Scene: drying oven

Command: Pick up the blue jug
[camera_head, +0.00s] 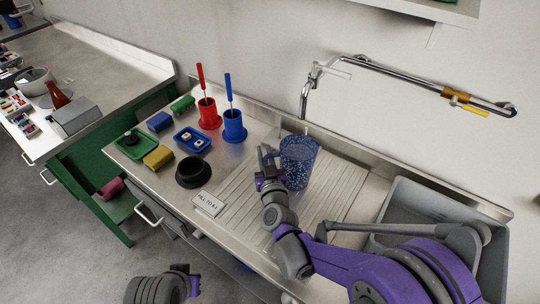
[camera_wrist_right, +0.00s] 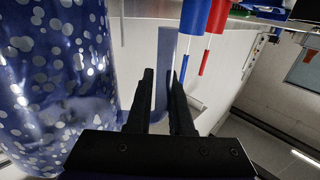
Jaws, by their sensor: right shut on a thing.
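The blue jug (camera_head: 300,160) has pale speckles and stands upright over the ribbed steel drainboard (camera_head: 335,200), below the tap. Its speckled body (camera_wrist_right: 55,80) fills the left of the right wrist view. My right gripper (camera_head: 268,170) is at the jug's left side. In the wrist view the two dark fingers of this gripper (camera_wrist_right: 163,88) are shut on the jug's plain blue handle (camera_wrist_right: 165,60). I cannot tell whether the jug's base touches the drainboard. Part of my left arm shows at the lower left of the head view, but its gripper does not show clearly.
A chrome tap (camera_head: 308,85) rises behind the jug. A grey basin (camera_head: 425,200) is to the right. To the left are a black bowl (camera_head: 193,172), a small sign (camera_head: 208,203), a red holder (camera_head: 208,115), a blue holder (camera_head: 234,126) and trays.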

